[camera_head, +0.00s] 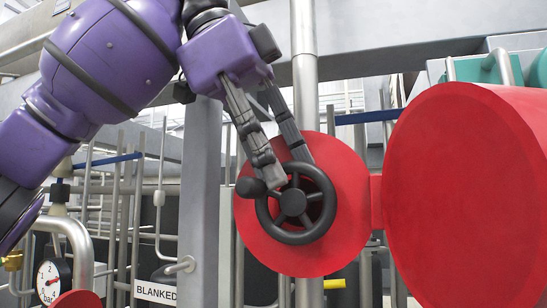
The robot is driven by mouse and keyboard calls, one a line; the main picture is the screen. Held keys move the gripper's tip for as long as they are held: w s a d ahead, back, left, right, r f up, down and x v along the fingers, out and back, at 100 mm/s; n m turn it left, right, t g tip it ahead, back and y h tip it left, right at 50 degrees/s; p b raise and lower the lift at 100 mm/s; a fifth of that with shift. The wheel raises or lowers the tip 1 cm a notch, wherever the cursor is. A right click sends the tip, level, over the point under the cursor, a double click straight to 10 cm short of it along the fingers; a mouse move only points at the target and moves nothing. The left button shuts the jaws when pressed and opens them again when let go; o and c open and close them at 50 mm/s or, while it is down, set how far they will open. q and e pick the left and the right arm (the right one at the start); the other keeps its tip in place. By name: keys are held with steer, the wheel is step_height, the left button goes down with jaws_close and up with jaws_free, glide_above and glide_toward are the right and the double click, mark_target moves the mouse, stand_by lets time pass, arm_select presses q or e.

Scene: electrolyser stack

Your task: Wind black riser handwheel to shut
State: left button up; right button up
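The black riser handwheel (331,202) stands in front of a round red disc (342,248) on a vertical steel pipe. It has spokes, a central hub and a side knob (250,187) at its left. My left gripper (290,170) reaches down from the upper left to the wheel's upper left rim. Its two fingers are apart, with red disc showing between them. The left finger's tip overlaps the rim beside the knob; the other tip ends at the top of the rim. I cannot tell whether either finger touches the wheel. My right gripper is not in view.
A large red flange (465,195) fills the right side, close to the wheel. A grey post (200,200) stands left of the wheel. A pressure gauge (48,281) and a "BLANKED" label (156,292) are at lower left. Thin pipes crowd the background.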

arm_select(q)
jaws_close()
steer(key=shift+r, duration=0.1)
steer(key=shift+s+d+r+y, duration=0.15)
steer(key=shift+d+y, duration=0.1)
steer(key=shift+y, duration=0.45)
steer(key=shift+s+d+m+t+y, duration=0.1)
steer(key=shift+d+m+t+y, duration=0.3)
steer(key=shift+y, duration=0.5)
steer(key=shift+d, duration=0.1)
jaws_free()
